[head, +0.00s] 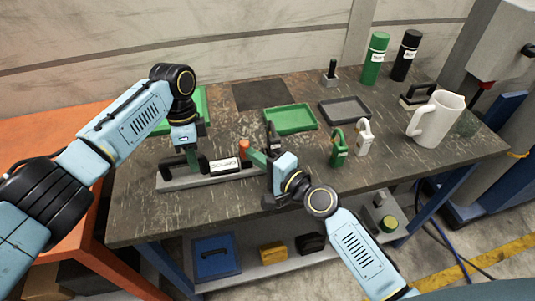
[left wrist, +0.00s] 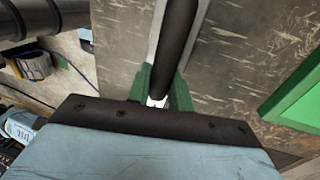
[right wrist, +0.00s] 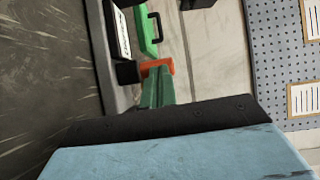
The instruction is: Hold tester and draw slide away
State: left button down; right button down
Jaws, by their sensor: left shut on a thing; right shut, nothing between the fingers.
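The tester is a long grey base (head: 175,184) near the table's front left, with a black body bearing a white label (head: 223,165). An orange end piece (head: 244,149) stands at its right end and shows in the right wrist view (right wrist: 157,66). My left gripper (head: 192,160) is shut on the tester's left part; its fingers flank a dark bar (left wrist: 178,40) in the left wrist view, and the held spot is mostly hidden. My right gripper (head: 256,157) is shut and empty, its green fingertips right at the orange piece; I cannot tell whether they touch.
Behind are a green tray (head: 290,118) and a dark tray (head: 345,111). Green (head: 375,60) and black (head: 406,57) bottles stand at the back.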

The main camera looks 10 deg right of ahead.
pick_arm(q)
jog(key=shift+d, duration=0.2)
jog(key=shift+a+r, duration=0.1)
pick_arm(e)
jog(key=v, duration=1.4)
jog(key=shift+r, duration=0.1)
pick_arm(q)
jog(key=c, duration=1.2)
grip_release()
jog(key=shift+o, duration=0.2)
